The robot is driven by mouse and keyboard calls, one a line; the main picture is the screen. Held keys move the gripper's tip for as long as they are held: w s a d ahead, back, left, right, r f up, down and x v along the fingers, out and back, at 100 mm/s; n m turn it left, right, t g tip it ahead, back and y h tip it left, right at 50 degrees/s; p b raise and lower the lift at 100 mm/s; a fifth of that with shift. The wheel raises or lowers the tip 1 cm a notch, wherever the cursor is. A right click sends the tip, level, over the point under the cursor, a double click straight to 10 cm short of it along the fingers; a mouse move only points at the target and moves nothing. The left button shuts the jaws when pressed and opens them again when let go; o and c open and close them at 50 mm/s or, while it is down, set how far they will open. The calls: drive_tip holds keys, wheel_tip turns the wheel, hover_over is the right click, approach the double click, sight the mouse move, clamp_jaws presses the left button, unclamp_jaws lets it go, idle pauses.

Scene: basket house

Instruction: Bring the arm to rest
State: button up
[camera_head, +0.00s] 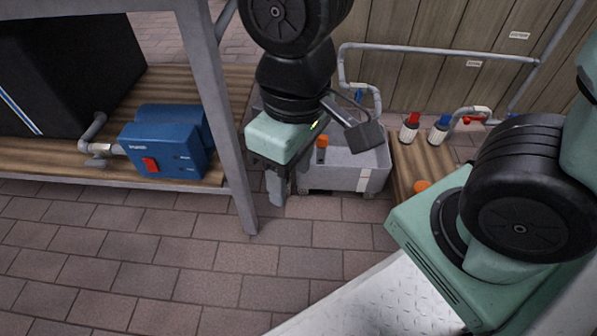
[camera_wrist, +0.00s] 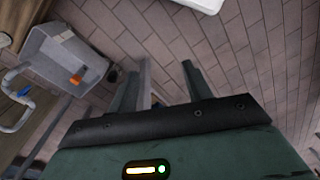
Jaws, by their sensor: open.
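My arm hangs down from the top middle of the head view. My gripper (camera_head: 277,190) points down in front of the grey basket, above the tiled floor. In the wrist view my gripper (camera_wrist: 160,80) shows its two fingers apart, with only floor and a grey post behind them. It is open and empty. The grey basket (camera_head: 367,178) stands on the floor by the wall, partly hidden by my gripper. An orange-topped object (camera_head: 322,142) is in it. The basket also shows at the upper left of the wrist view (camera_wrist: 48,45).
A grey-framed rack (camera_head: 233,150) with wooden shelves stands close on the left, holding a blue machine (camera_head: 165,143). Pipes (camera_head: 430,50) run along the wooden wall. Red-capped (camera_head: 411,127) and blue-capped (camera_head: 439,129) fittings stand right of the basket.

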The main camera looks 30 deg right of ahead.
drive_tip(key=shift+s+d+r+n, duration=0.1)
drive_tip(key=shift+s+d+n, duration=0.05)
drive_tip(key=shift+s+n, duration=0.6)
wheel_tip(320, 180, up, 47)
drive_tip(key=p, duration=4.6)
drive_tip(key=shift+f+p, duration=0.2)
drive_tip(key=shift+p, duration=0.1)
